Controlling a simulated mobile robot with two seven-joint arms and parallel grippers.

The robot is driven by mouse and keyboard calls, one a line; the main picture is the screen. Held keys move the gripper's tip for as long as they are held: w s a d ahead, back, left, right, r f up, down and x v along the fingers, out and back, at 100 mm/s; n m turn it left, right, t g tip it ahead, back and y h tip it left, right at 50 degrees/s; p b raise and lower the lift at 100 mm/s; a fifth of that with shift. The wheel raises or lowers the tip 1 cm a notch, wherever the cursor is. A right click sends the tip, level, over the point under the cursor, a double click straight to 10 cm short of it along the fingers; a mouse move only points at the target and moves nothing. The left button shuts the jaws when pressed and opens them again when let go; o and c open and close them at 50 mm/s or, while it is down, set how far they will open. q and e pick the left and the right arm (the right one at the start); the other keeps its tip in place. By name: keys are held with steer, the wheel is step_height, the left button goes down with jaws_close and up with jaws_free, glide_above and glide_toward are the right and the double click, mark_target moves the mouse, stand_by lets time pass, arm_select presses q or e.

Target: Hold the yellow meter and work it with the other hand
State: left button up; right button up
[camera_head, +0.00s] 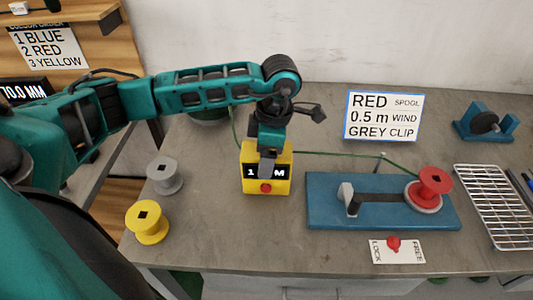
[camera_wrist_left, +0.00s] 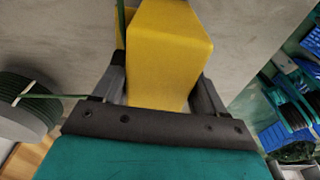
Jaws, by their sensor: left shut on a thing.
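The yellow meter (camera_head: 284,183) stands on the grey table in the middle of the head view. It has a black display that reads "1" and "M", partly covered by a gripper finger, and a red button (camera_head: 265,188) on its front. My left gripper (camera_head: 267,160) comes down on the meter from above and is shut on it. In the left wrist view the yellow meter body (camera_wrist_left: 170,55) sits between the two dark fingers. A green cord runs from the meter to the right and another stretch goes up behind it. My right gripper is not in view.
A blue winding base (camera_head: 325,215) with a red spool (camera_head: 434,182) is at right. A grey spool (camera_head: 164,175) and a yellow spool (camera_head: 147,222) stand at left. A sign (camera_head: 383,116) reads "RED SPOOL 0.5 m WIND GREY CLIP". A wire rack (camera_head: 496,205) lies far right.

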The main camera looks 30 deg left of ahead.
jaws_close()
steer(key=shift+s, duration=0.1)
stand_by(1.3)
